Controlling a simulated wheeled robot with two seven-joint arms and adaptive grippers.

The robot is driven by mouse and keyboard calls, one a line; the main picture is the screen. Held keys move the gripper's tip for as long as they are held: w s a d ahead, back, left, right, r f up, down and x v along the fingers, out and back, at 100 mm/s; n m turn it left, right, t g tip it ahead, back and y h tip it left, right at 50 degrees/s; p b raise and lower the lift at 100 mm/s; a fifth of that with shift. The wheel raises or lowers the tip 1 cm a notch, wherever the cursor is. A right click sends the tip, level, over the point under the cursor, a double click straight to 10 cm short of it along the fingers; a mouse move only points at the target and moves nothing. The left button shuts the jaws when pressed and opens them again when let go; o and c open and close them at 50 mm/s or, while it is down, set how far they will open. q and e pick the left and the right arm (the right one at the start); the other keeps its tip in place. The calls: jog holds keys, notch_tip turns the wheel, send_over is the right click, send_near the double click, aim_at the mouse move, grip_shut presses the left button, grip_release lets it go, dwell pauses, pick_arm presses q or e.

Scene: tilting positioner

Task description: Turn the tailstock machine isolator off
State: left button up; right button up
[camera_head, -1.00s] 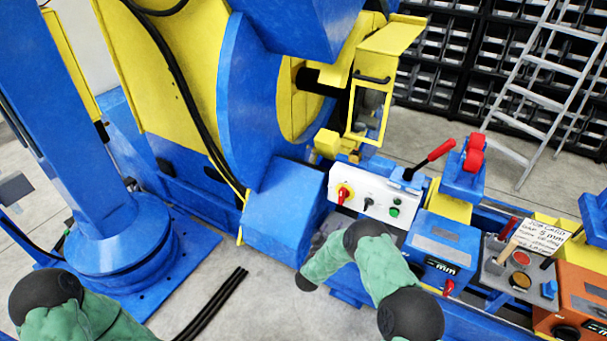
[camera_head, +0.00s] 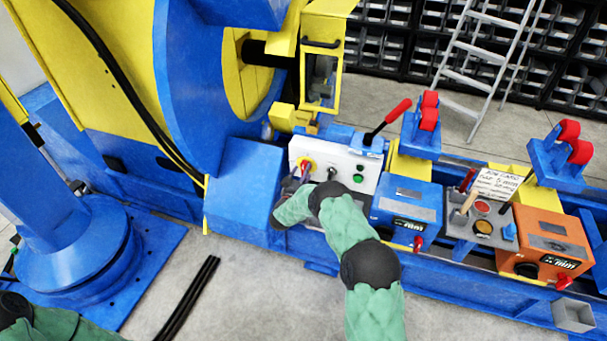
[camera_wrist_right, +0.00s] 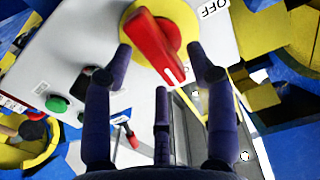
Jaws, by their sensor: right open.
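The isolator is a red handle (camera_wrist_right: 152,42) on a yellow disc (camera_wrist_right: 188,18), mounted on a white control panel (camera_head: 344,171). In the head view its yellow and red show at the panel's left end, partly covered by my right gripper (camera_head: 297,180). In the wrist view the right gripper (camera_wrist_right: 162,68) is open, its dark fingers apart on either side of the handle's lower end. I cannot tell whether they touch it. An OFF label (camera_wrist_right: 213,9) shows beside the disc, and the handle slants away from it. My left gripper is out of view.
Green buttons (camera_head: 358,178) and a black selector (camera_head: 331,173) sit right of the isolator. A red-handled lever (camera_head: 389,121) rises above the panel. A blue box (camera_head: 240,190) stands close left of my right gripper. Open floor lies in front.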

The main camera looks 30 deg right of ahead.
jog(key=shift+w+d+r, duration=0.1)
jog(key=shift+w+d, duration=0.1)
jog(key=shift+d, duration=0.05)
grip_shut()
